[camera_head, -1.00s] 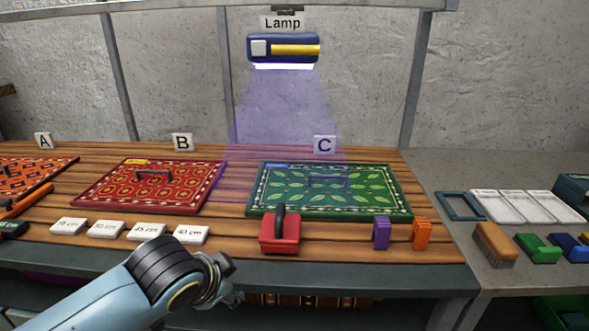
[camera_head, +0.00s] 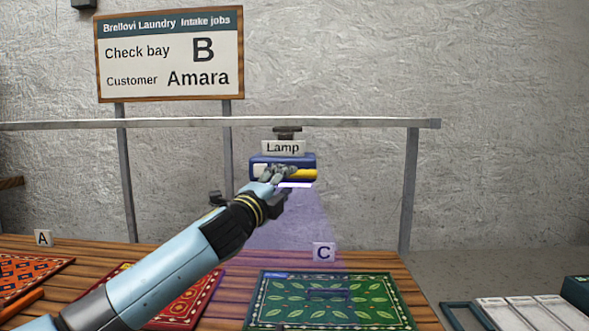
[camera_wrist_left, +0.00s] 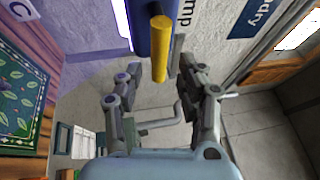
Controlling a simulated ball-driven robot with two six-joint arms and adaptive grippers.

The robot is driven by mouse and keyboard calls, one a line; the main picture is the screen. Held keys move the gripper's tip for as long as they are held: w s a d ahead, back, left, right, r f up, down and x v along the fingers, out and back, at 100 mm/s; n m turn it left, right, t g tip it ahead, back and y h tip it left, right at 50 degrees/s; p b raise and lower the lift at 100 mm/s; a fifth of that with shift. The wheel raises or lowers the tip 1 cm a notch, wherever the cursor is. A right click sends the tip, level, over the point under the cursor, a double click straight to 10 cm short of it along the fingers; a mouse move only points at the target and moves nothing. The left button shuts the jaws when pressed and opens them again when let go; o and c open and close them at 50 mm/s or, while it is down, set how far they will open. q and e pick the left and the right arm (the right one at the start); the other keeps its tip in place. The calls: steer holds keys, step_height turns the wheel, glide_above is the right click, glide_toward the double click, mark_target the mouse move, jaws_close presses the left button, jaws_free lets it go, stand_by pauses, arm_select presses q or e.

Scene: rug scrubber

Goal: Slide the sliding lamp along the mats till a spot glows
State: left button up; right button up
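The blue sliding lamp (camera_head: 284,159) hangs from the rail over the green mat C (camera_head: 375,300). Its violet beam falls toward that mat's left and middle. Its yellow handle (camera_head: 305,174) also shows in the left wrist view (camera_wrist_left: 160,48). My left gripper (camera_head: 277,175) is at the lamp's front, partly covering it. In the wrist view its fingers (camera_wrist_left: 155,75) are spread, with the handle between and just beyond them; contact is unclear. The red mat (camera_head: 185,308) is partly hidden behind my left arm. The orange mat A (camera_head: 30,275) is at far left. My right gripper is out of view.
The metal rail (camera_head: 360,122) runs across the wall on upright posts. A board (camera_head: 170,50) above reads "Check bay B, Customer Amara". Tag C (camera_head: 324,252) stands behind the green mat. White trays (camera_head: 520,313) are on the grey counter at right.

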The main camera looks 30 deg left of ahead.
mark_target(293, 176)
arm_select(q)
steer(key=x, duration=0.5)
steer(key=shift+w+p, duration=0.4)
jaws_close()
steer(key=shift+f, duration=0.1)
